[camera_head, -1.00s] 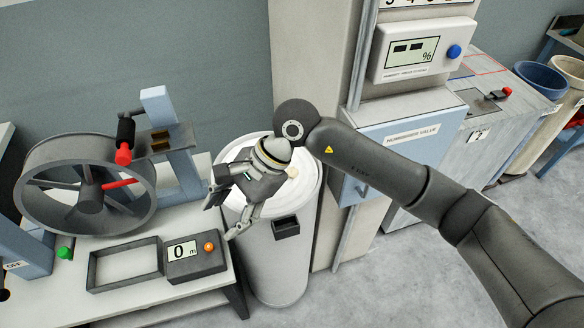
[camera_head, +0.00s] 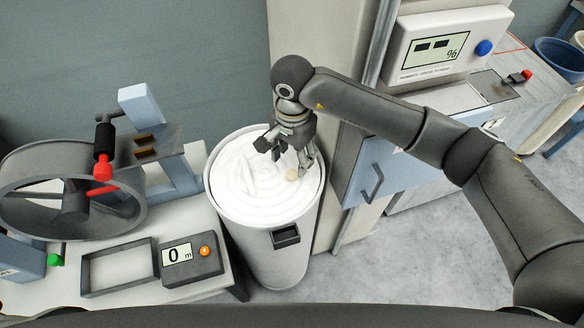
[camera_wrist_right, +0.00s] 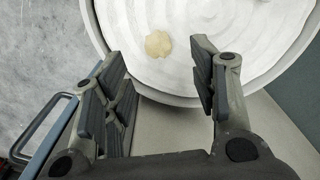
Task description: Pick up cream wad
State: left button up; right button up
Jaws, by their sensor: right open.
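The cream wad (camera_head: 291,174) is a small round tuft lying on the white coiled fibre (camera_head: 240,185) inside the tall bin (camera_head: 265,215). In the right wrist view the cream wad (camera_wrist_right: 158,44) shows on the white coils near the bin's rim, ahead of the fingertips and between their lines. My right gripper (camera_head: 288,158) is open and empty over the bin, with its fingers close to the wad in the head view. Its two fingers also show apart in the right wrist view (camera_wrist_right: 160,68). The wad appears clear of both fingers. My left gripper is out of view.
A bench with a wheel (camera_head: 70,195), a frame (camera_head: 120,268) and a counter box (camera_head: 192,260) stands left of the bin. A blue cabinet with a handle (camera_head: 373,182) and a grey column stand close on the right. Grey floor is clear in front.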

aim_at(292, 171)
jog(key=shift+f, duration=0.6)
notch_tip(292, 171, down, 4)
jog(key=p, duration=0.3)
jog(key=shift+s+a, duration=0.15)
jog(key=shift+f, duration=0.5)
jog(key=c, duration=0.4)
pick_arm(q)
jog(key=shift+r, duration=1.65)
pick_arm(e)
jog(key=c, duration=0.4)
